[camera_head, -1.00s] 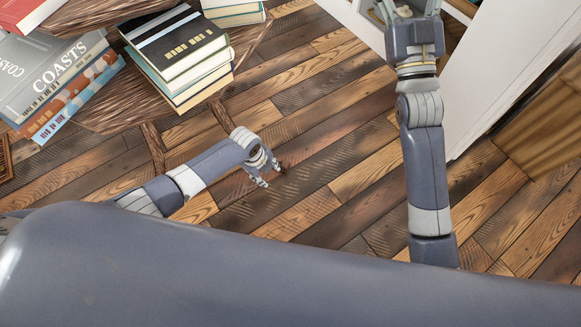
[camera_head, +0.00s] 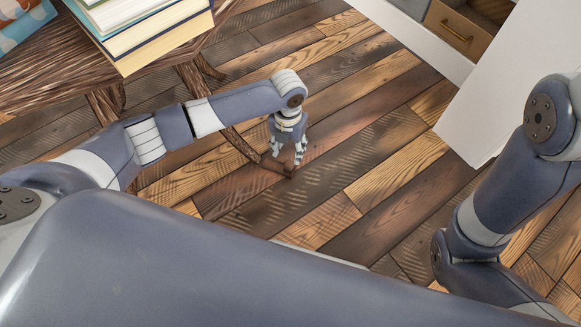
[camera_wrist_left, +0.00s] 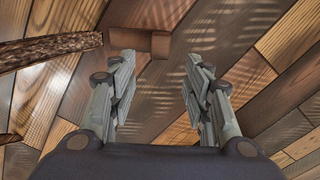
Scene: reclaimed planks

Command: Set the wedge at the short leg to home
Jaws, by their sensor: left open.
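The wedge (camera_head: 278,166) is a small reddish-brown piece lying on the plank floor. It also shows in the left wrist view (camera_wrist_left: 140,43), ahead of the open fingers and nearer the left one. A dark, rough wooden table leg (camera_head: 240,144) slants down to the floor, its tip close beside the wedge; in the left wrist view the leg (camera_wrist_left: 52,50) comes in from the left. I cannot tell whether they touch. My left gripper (camera_head: 287,152) is open, pointing down just above the wedge, hiding part of it; nothing is between its fingers (camera_wrist_left: 160,90). My right gripper is out of view.
The rough wooden tabletop (camera_head: 60,70) with stacked books (camera_head: 150,30) is at upper left. A white panel (camera_head: 500,85) and a drawer (camera_head: 458,38) stand at upper right. The plank floor (camera_head: 370,150) between is clear.

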